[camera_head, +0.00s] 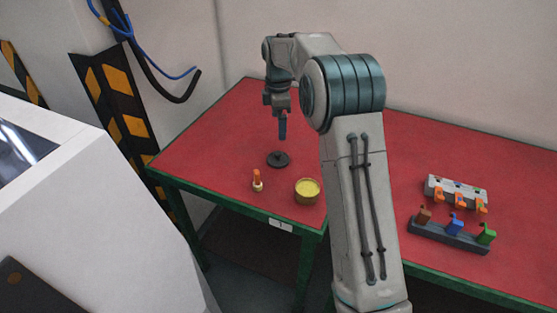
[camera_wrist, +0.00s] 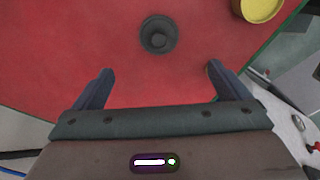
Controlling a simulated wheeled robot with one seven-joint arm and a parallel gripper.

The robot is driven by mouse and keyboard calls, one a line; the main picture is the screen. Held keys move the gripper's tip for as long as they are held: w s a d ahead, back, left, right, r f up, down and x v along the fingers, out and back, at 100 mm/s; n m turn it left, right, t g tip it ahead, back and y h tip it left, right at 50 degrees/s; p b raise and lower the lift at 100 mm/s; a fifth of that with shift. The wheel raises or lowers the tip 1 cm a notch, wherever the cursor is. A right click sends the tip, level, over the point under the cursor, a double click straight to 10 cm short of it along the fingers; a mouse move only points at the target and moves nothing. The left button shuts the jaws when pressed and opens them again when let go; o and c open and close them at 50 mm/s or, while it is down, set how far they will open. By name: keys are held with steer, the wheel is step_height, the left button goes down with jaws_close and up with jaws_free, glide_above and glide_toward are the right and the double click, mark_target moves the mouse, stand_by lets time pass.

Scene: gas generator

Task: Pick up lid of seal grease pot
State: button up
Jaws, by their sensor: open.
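The dark round lid (camera_head: 278,159) with a raised knob lies flat on the red table, to the left of and behind the grease pot. It also shows in the wrist view (camera_wrist: 158,35), ahead of the fingers and roughly between their lines. The open seal grease pot (camera_head: 307,191) holds yellow grease and stands near the table's front edge. Part of it shows in the wrist view (camera_wrist: 260,8) at the top right. My gripper (camera_head: 282,130) is above the lid and apart from it. In the wrist view its two fingers (camera_wrist: 160,86) are spread wide and empty.
A small orange-topped brush or bottle (camera_head: 257,180) stands left of the pot. Racks with coloured pieces (camera_head: 452,232) sit on the right of the red table (camera_head: 210,150). A white machine (camera_head: 75,215) is at the left.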

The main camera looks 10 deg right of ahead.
glide_above(280, 153)
steer(key=f, duration=0.7)
steer(key=shift+a+f, duration=0.15)
steer(key=shift+a, duration=0.1)
steer(key=shift+w+d+f+p, duration=0.1)
steer(key=shift+f+p, duration=0.1)
steer(key=shift+f, duration=1.4)
steer(key=shift+d+f+p, duration=0.1)
steer(key=shift+f+p, duration=0.05)
steer(key=shift+f, duration=1.4)
steer(key=c, duration=1)
